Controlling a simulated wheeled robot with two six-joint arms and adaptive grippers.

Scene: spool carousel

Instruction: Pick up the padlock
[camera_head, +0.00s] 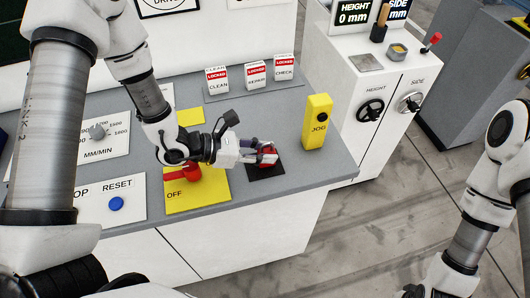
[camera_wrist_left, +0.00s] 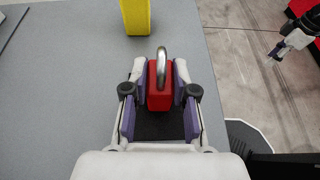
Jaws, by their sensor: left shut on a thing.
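The padlock (camera_wrist_left: 159,97) has a red body and a silver shackle, which points up and away in the left wrist view. It also shows in the head view (camera_head: 268,154), partly hidden by the fingers. My left gripper (camera_head: 265,155) is shut on the padlock, with one finger on each side of its body. The padlock is over a small black mat (camera_head: 265,171) near the counter's front edge; I cannot tell whether it touches the mat. A part of my right gripper (camera_wrist_left: 279,47) shows small at the top right of the left wrist view, well away from the padlock.
A yellow JOG post (camera_head: 317,122) stands just right of the mat. A yellow OFF plate with a red switch (camera_head: 193,173) lies left of it. Several red-and-white LOCKED tags (camera_head: 255,75) stand behind. A white cabinet with handwheels (camera_head: 370,110) is beyond. Open floor lies to the right.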

